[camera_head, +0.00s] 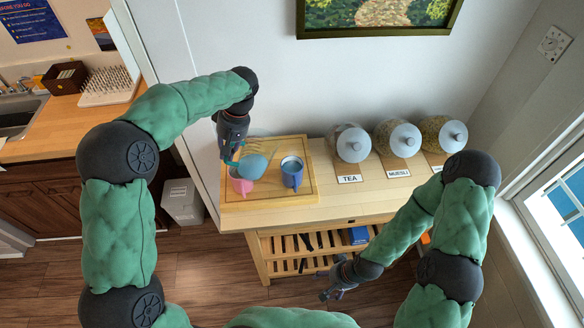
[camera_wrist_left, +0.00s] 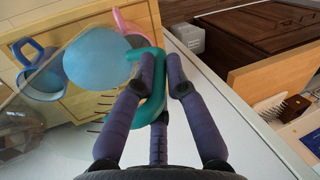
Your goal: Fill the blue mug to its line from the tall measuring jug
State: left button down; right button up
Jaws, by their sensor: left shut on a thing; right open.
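The blue mug (camera_head: 291,179) stands upright on a wooden board (camera_head: 310,196); in the left wrist view it is at the far left (camera_wrist_left: 50,86). Its line and fill level cannot be made out. My left gripper (camera_head: 230,158) is shut on the green handle (camera_wrist_left: 152,90) of the clear measuring jug (camera_head: 272,147). The jug holds pale blue liquid (camera_wrist_left: 95,62) and looks tilted, left of the blue mug and partly over a pink mug (camera_head: 241,186). No stream shows. My right gripper (camera_head: 336,284) is open and empty in front of the table.
Jars labelled tea (camera_head: 350,146) and muesli (camera_head: 400,140), with a third jar (camera_head: 440,134), stand right of the board. The table front (camera_head: 350,204) is clear. A white wall (camera_head: 300,90) is behind; a bin (camera_head: 183,203) stands left.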

pick_arm(q)
jog(key=a+r+t+h, duration=0.1)
jog(key=h, duration=0.1)
jog(key=s+a+r+h, duration=0.1)
jog(key=h, duration=0.1)
jog(key=shift+a+t+p, duration=0.3)
jog(key=shift+a+t, duration=0.05)
jog(key=shift+t, duration=0.05)
pick_arm(e)
jog(key=shift+f, duration=0.25)
pick_arm(q)
jog(key=shift+f, duration=0.1)
dwell(0.7)
